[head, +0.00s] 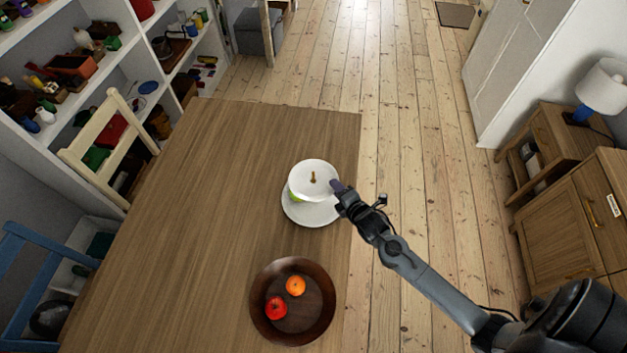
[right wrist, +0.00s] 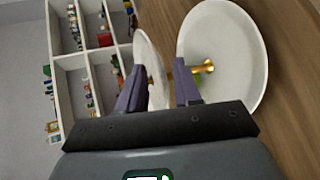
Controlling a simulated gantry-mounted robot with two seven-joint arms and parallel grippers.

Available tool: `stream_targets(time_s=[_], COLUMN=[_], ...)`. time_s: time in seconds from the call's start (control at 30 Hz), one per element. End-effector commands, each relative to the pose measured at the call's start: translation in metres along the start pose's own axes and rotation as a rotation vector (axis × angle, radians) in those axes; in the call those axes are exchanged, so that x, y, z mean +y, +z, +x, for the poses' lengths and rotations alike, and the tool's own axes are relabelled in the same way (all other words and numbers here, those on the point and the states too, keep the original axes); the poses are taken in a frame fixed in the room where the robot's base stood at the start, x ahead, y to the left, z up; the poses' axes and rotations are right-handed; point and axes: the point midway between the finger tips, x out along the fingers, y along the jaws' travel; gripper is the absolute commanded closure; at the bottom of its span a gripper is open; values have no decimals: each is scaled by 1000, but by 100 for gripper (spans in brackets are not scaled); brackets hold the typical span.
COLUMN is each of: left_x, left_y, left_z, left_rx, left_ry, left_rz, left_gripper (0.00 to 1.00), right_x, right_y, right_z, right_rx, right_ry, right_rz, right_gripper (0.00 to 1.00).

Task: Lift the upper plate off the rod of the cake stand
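The cake stand's white upper plate (head: 301,182) sits level above the larger white lower plate (head: 312,217), with the gold top of the rod (head: 313,177) rising through its middle. In the right wrist view the upper plate (right wrist: 147,60) is seen nearly edge-on, the lower plate (right wrist: 228,35) is to its right, and the gold rod (right wrist: 207,67) runs between them. My right gripper (right wrist: 160,88) is open, its purple-grey fingers apart on either side of the upper plate's rim. In the head view the right gripper (head: 338,186) is at the plate's right edge. My left gripper is out of view.
A green item (head: 294,196) shows between the plates, mostly hidden. A dark brown bowl (head: 258,300) with a red fruit (head: 276,308) and an orange (head: 295,286) stands nearer on the wooden table (head: 200,220). The table's left side is clear; chairs stand beyond that side.

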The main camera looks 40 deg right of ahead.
Motion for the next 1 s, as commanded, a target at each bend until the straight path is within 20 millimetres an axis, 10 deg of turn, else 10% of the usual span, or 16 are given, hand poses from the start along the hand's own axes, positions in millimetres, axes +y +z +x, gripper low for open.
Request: stream_targets(time_s=[0.2,0.73,1.0], left_x=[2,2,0], left_y=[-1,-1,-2], left_z=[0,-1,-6], left_rx=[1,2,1], left_ry=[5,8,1], left_rz=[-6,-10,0], left_gripper=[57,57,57], right_x=[0,4,37], right_y=[0,1,7], right_z=[0,-2,-15], right_rx=[0,-1,-1], right_ry=[0,3,5], right_rz=[0,0,0], right_gripper=[100,100,100])
